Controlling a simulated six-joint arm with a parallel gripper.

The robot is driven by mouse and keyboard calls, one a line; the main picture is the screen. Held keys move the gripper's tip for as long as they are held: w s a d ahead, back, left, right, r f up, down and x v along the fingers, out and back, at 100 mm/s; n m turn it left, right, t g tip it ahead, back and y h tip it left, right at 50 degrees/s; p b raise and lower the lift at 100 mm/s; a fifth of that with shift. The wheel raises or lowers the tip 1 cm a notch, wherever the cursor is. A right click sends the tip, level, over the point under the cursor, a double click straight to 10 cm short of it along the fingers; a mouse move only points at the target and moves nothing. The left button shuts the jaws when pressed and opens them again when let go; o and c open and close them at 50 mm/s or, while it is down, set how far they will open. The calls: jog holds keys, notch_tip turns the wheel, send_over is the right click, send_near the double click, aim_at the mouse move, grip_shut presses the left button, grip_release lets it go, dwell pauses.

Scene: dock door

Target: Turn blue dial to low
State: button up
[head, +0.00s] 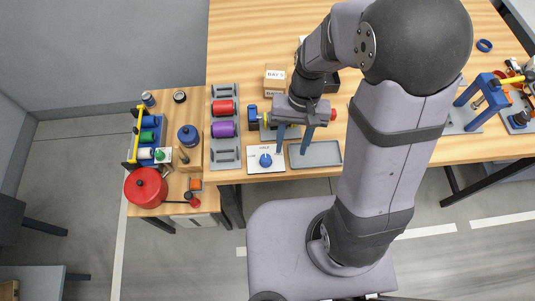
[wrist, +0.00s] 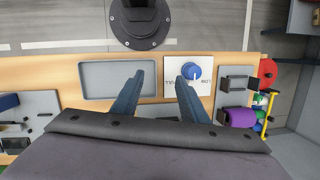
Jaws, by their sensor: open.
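The blue dial (head: 265,160) sits on a white panel (head: 254,165) near the table's front edge. In the wrist view the dial (wrist: 191,71) shows a pale line on its lower part, and small lettering lies below it on the panel (wrist: 172,64); I cannot read it all. My gripper (head: 292,142) is open and empty, its blue fingers pointing down to the right of the dial in the head view.
A grey tray (head: 316,155) lies right of the panel. A grey rack with a red spool (head: 224,107) and a purple spool (head: 223,129) stands to the left. A red pot (head: 145,187) is farther left. Small boxes (head: 275,78) stand behind my gripper.

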aim_at(266, 157)
jog(key=w+a+r+m+g+y, duration=0.1)
jog(key=a+r+m+y, duration=0.1)
jog(key=a+r+m, duration=0.35)
jog(key=shift+m, duration=0.85)
jog(key=shift+w+d+f+p+x, duration=0.15)
jog(key=shift+d+x, duration=0.1)
jog(key=shift+x, duration=1.15)
jog(key=shift+w+d+f+p+x, duration=0.1)
jog(key=shift+d+p+x, duration=0.1)
jog(key=shift+x, duration=1.2)
jog(key=shift+w+d+f+p+x, duration=0.15)
jog(key=shift+d+x, duration=0.1)
jog(key=shift+x, duration=1.2)
jog(key=shift+s+r, duration=0.1)
grip_shut()
